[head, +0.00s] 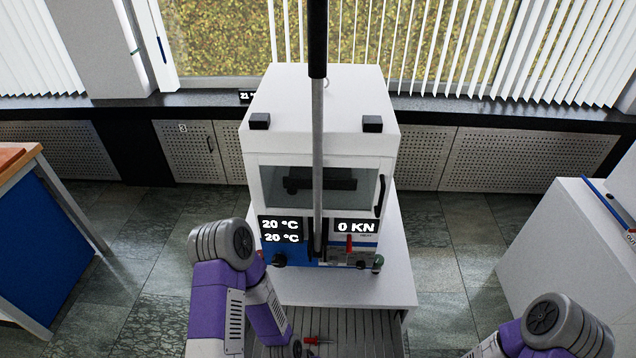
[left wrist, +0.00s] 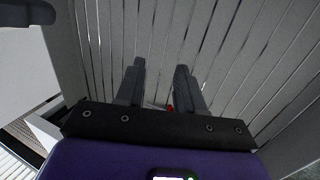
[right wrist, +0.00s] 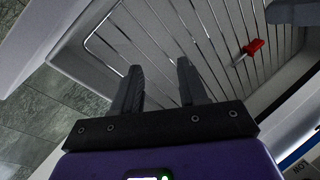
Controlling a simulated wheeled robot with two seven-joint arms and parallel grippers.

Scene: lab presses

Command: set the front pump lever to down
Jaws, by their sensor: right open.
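The front pump lever (head: 317,150) is a long grey rod with a black grip at its top. It stands upright in front of the white press (head: 330,95), rising from the press's lower front past the top edge of the head view. My left gripper (left wrist: 160,66) is open, with its fingers apart and nothing held, over a slatted grey surface. My right gripper (right wrist: 160,66) is also open and empty over a slatted surface. Neither gripper touches the lever in these views. The lever is not clearly seen in the wrist views.
A red-handled part (head: 318,340) shows by the slatted surface (head: 350,325) below the press; a red handle also shows in the right wrist view (right wrist: 252,47). A blue-sided bench (head: 45,260) stands left, a white cabinet (head: 560,240) right. Tiled floor lies between them.

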